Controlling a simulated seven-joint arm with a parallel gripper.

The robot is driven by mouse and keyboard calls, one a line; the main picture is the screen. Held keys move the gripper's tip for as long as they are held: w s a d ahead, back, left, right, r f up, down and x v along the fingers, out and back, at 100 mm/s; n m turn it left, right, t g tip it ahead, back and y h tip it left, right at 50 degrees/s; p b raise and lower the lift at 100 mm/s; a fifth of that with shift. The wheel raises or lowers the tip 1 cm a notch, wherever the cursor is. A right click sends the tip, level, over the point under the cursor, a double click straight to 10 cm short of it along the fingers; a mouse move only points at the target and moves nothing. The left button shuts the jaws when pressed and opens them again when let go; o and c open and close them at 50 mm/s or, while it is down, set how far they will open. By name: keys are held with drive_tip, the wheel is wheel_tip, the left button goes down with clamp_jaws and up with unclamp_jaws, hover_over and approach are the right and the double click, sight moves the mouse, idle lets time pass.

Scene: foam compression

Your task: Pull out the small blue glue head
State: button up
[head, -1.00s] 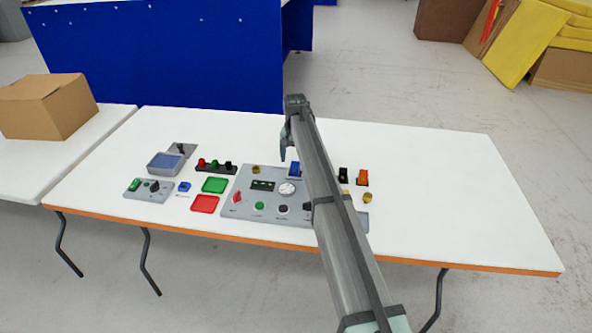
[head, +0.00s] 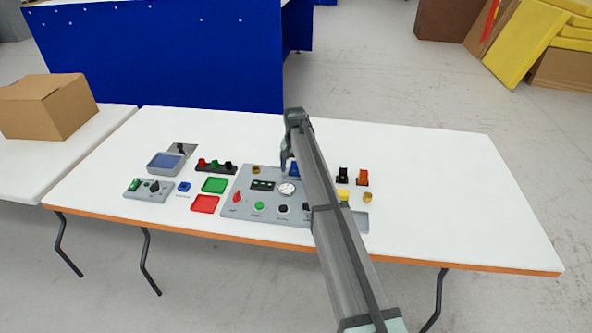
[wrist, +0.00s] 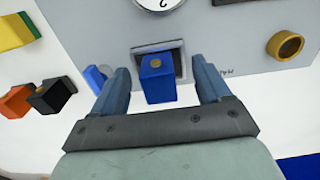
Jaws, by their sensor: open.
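The blue head (wrist: 157,80), a small block with a gold disc on its face, sits in a grey square socket (wrist: 178,62) of the grey panel in the wrist view. In the head view the blue head (head: 291,172) is partly hidden by my arm. My gripper (wrist: 161,72) is open, with one finger on each side of the block and a visible gap on both sides. In the head view my gripper (head: 286,164) is low over the panel's back edge.
The panel (head: 228,209) carries a dial (wrist: 158,4), a gold ring (wrist: 286,45) and several knobs. Black (wrist: 52,97) and orange (wrist: 15,103) blocks stand left in the wrist view. A second blue piece (wrist: 95,78) shows beside the left finger. The table's right side is clear.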

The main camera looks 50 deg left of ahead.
sight(295, 164)
idle(0.7)
clamp_jaws()
idle(0.5)
drive_tip(key=shift+r, duration=0.25)
drive_tip(key=shift+r, duration=2.75)
drive_tip(key=shift+w, duration=0.1)
